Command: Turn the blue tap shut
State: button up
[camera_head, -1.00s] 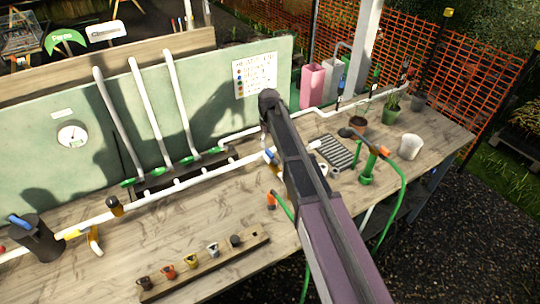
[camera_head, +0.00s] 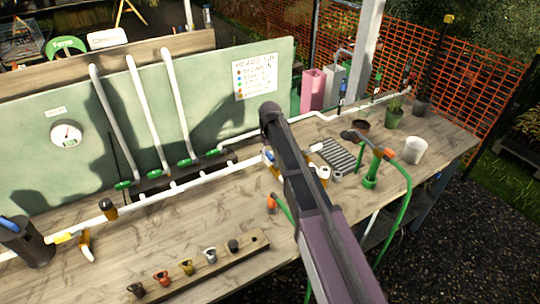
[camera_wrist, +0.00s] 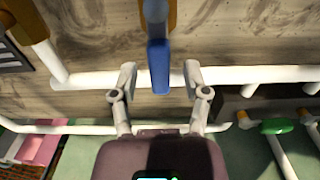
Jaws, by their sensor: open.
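The blue tap handle (camera_wrist: 159,66) shows in the wrist view as a flat blue lever over the white pipe (camera_wrist: 90,79). My gripper (camera_wrist: 160,76) is open, with one finger on each side of the lever. A small gap shows on both sides, and I see no clear contact. In the head view my arm covers most of the gripper and tap. Only a small bluish part shows left of the arm, beside the white pipe there (camera_head: 215,174).
A green hose with an orange end (camera_head: 272,202) lies right beside my arm. A rack of coloured knobs (camera_head: 210,262) is at the bench front. A dark cup (camera_head: 30,243) stands far left. A green stand (camera_head: 371,175) and white cup (camera_head: 415,149) are to the right.

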grip_shut()
